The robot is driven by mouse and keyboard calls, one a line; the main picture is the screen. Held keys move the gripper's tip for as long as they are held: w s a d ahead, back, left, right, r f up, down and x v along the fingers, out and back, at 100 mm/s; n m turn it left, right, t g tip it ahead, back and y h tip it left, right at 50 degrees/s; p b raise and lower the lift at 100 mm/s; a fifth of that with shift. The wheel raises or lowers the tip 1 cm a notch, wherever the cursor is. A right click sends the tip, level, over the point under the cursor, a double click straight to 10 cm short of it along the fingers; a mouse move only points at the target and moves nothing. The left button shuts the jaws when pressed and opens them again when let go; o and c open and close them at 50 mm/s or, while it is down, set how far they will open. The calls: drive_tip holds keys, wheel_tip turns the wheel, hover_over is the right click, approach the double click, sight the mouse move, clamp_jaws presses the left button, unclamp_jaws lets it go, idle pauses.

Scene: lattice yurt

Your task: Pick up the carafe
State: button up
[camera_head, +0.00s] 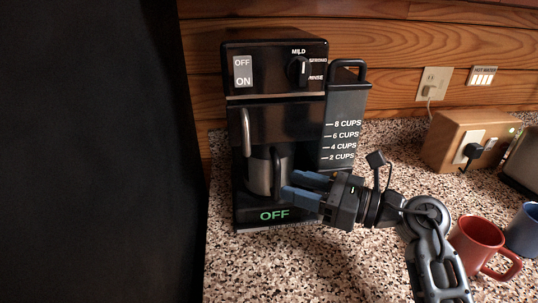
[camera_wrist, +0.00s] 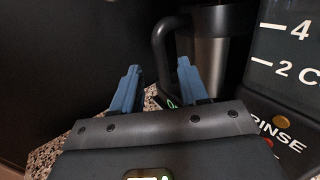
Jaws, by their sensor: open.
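The carafe (camera_head: 259,178) has a steel body and a black handle, and stands upright inside the black coffee maker (camera_head: 270,118), above its green OFF display. In the wrist view, the carafe (camera_wrist: 209,62) is at upper centre, with its handle on the left side of the body. My gripper (camera_head: 288,184) is open and empty, in front of the carafe's lower right side in the head view. In the wrist view, the blue fingers of my gripper (camera_wrist: 158,68) point toward the handle, with the right fingertip overlapping the carafe. Whether they touch the carafe is unclear.
A red mug (camera_head: 478,242) and a blue mug (camera_head: 522,232) stand right of my arm. A wooden box (camera_head: 450,140) with an outlet and plug is at the back right. A dark panel (camera_head: 95,150) fills the left. Speckled counter (camera_head: 260,265) is clear in front.

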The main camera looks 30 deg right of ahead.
sight(277, 180)
drive_tip(key=p+x, duration=0.1)
drive_tip(key=x, duration=0.4)
drive_tip(key=shift+d, duration=0.1)
